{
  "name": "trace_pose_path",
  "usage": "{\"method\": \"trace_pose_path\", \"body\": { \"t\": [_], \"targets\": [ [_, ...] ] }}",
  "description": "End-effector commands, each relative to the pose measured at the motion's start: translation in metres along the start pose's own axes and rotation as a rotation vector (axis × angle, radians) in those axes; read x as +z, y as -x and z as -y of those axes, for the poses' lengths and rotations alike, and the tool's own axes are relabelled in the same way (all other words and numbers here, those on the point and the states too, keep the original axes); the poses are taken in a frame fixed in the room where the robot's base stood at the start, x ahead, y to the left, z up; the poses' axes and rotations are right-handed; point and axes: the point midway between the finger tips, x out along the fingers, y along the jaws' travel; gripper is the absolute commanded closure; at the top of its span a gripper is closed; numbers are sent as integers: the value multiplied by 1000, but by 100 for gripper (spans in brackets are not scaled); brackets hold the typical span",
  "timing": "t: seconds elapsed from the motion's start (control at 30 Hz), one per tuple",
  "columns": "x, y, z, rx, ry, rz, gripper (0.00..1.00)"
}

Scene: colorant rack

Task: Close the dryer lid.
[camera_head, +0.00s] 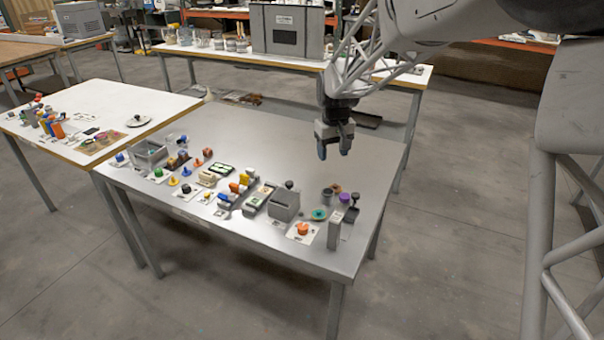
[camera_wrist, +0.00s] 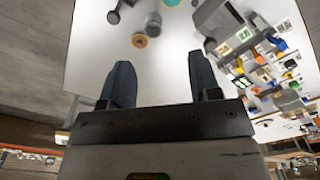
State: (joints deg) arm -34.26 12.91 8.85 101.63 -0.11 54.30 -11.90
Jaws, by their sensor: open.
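My gripper (camera_head: 334,150) is open and empty, pointing down above the right rear part of the metal table. In the wrist view its two dark fingers (camera_wrist: 161,85) are spread apart with bare table between them. No part is clearly marked as the dryer or its lid. A small grey box (camera_head: 284,205) with a dark knob (camera_head: 289,184) behind it stands at the right of the item rows, in front of and left of my gripper. It appears at the upper right in the wrist view (camera_wrist: 213,18). I cannot tell its lid's position.
A grey tray (camera_head: 150,153) is at the table's left end. Several small coloured parts lie between it and the grey box. A grey upright block (camera_head: 335,230) and an orange knob (camera_head: 303,229) are at the front right. The metal table's (camera_head: 270,140) rear is clear.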

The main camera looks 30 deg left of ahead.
Motion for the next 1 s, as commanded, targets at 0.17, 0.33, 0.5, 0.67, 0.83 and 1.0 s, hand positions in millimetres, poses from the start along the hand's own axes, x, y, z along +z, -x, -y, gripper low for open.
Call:
{"method": "trace_pose_path", "body": {
  "t": [0.17,0.33,0.5,0.67,0.83,1.0],
  "targets": [
    [-46,-33,36,-6,72,17,43],
    [-80,-60,68,-10,128,29,43],
    [-100,-78,88,-13,163,36,43],
    [-106,-84,96,-13,176,38,43],
    [-106,-84,96,-13,176,38,43],
    [-106,-84,96,-13,176,38,43]
  ]
}}
